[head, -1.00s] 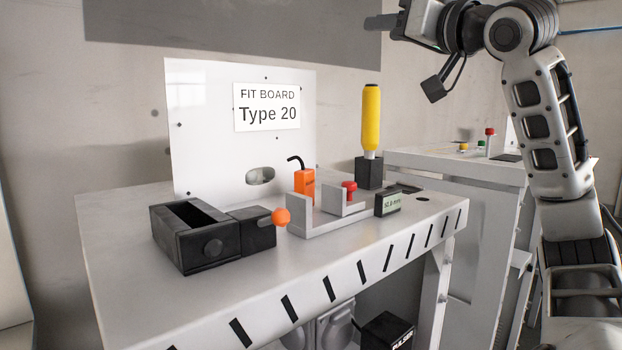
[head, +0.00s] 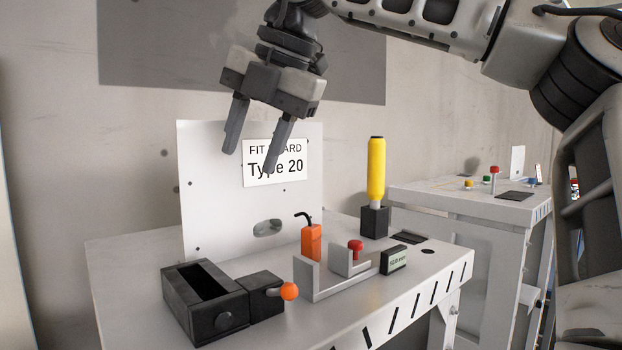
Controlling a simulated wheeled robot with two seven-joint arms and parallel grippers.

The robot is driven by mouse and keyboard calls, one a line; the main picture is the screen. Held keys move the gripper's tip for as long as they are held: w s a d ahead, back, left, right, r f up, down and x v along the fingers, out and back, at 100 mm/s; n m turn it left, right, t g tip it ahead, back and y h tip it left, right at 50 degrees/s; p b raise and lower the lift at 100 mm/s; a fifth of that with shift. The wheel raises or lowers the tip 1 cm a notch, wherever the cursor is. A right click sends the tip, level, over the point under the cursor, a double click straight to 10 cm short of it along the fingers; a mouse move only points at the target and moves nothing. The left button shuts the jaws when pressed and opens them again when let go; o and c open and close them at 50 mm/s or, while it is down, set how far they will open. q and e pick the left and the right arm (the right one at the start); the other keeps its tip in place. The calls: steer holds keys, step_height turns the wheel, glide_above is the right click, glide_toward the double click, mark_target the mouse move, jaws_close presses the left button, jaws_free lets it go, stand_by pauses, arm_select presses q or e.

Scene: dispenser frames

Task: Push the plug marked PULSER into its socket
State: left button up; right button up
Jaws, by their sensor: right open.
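No plug with a readable PULSER mark shows now. An orange block (head: 311,243) with a bent black cable or hook on top stands upright on the bench, behind a grey bracket; I cannot tell whether it is the plug. The white board (head: 215,215) marked FIT BOARD Type 20 stands behind it, with an oval opening (head: 268,228) low down. My right gripper (head: 250,158) is open and empty, fingers pointing down, in front of the board's upper part and well above the bench. My left gripper is out of view.
On the bench (head: 125,265) are a black open-topped box (head: 205,300) with an orange ball knob (head: 289,291), a grey bracket (head: 325,290) with a red knob (head: 355,245), a small display (head: 393,260) and a tall yellow handle (head: 376,170). A second bench (head: 450,205) stands at the right.

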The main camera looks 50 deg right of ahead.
mark_target(310, 227)
steer(key=d+f+m+g+h, duration=0.1)
steer(key=d+f, duration=0.2)
steer(key=s+d+f+g+h, duration=0.1)
steer(key=d+f+h, duration=0.1)
steer(key=d+f, duration=0.1)
steer(key=d+f+m+g+h, duration=0.1)
steer(key=d+f+h, duration=0.1)
steer(key=d+f, duration=0.1)
steer(key=shift+s+f+m+g+b, duration=0.2)
steer(key=shift+f+m+g+b, duration=0.1)
steer(key=shift+f, duration=0.3)
steer(key=shift+w+p+x, duration=0.2)
steer(key=shift+p+x, duration=0.45)
steer(key=shift+x, duration=2.1)
steer(key=shift+a, duration=0.25)
jaws_close()
